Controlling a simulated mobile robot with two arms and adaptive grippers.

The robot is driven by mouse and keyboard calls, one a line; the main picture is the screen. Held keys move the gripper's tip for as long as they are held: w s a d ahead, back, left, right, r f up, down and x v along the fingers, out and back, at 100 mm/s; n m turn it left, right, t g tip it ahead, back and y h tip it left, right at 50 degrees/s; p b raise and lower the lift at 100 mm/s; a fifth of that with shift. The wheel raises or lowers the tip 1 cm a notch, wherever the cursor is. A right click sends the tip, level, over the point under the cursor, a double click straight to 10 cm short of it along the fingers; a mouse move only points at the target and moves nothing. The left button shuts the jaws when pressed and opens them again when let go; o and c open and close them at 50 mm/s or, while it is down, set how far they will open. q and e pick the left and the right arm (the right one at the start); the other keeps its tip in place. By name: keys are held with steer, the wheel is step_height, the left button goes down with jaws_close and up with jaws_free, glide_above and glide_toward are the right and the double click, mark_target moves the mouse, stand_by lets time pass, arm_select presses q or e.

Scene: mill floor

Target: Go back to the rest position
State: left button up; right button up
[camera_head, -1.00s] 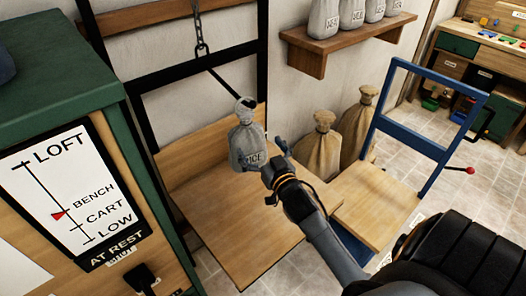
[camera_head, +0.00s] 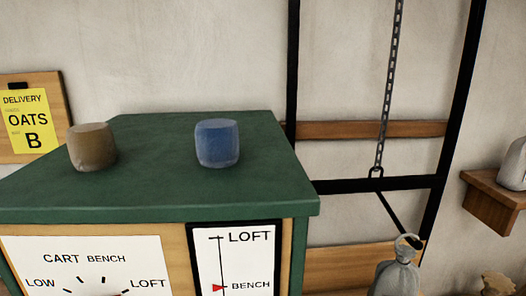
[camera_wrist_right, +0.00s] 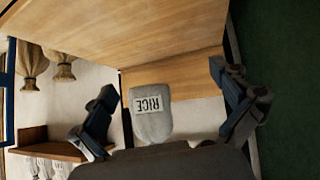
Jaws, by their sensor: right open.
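My right gripper (camera_wrist_right: 160,95) is open in the right wrist view, its two fingers spread wide on either side of the view. A grey sack labelled RICE (camera_wrist_right: 152,122) shows between the fingers. I cannot tell from this view how far it is from them, but no finger is seen touching it. In the head view the top of the grey sack (camera_head: 397,278) shows at the bottom right, by the hanging chain (camera_head: 384,90) and its hook. Neither gripper shows in the head view.
A green-topped cabinet (camera_head: 150,200) carries a brown block (camera_head: 92,148) and a blue block (camera_head: 217,143). Its dial panel and LOFT gauge (camera_head: 236,265) face forward. A yellow OATS B sign (camera_head: 28,120) hangs at left. A wooden shelf (camera_head: 495,200) is at right.

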steer(key=s+a+f+n+g+y, duration=0.25)
steer(key=s+a+g, duration=0.3)
steer(key=s, duration=0.75)
step_height(320, 180, down, 25)
steer(key=s+a+g, duration=0.1)
steer(key=g, duration=0.1)
steer(key=s+d+f, duration=0.3)
steer(key=s+f, duration=1.4)
steer(key=shift+s+f+g+h, duration=0.25)
steer(key=shift+f+g+h, duration=0.1)
steer(key=shift+h, duration=0.1)
steer(key=shift+n, duration=0.25)
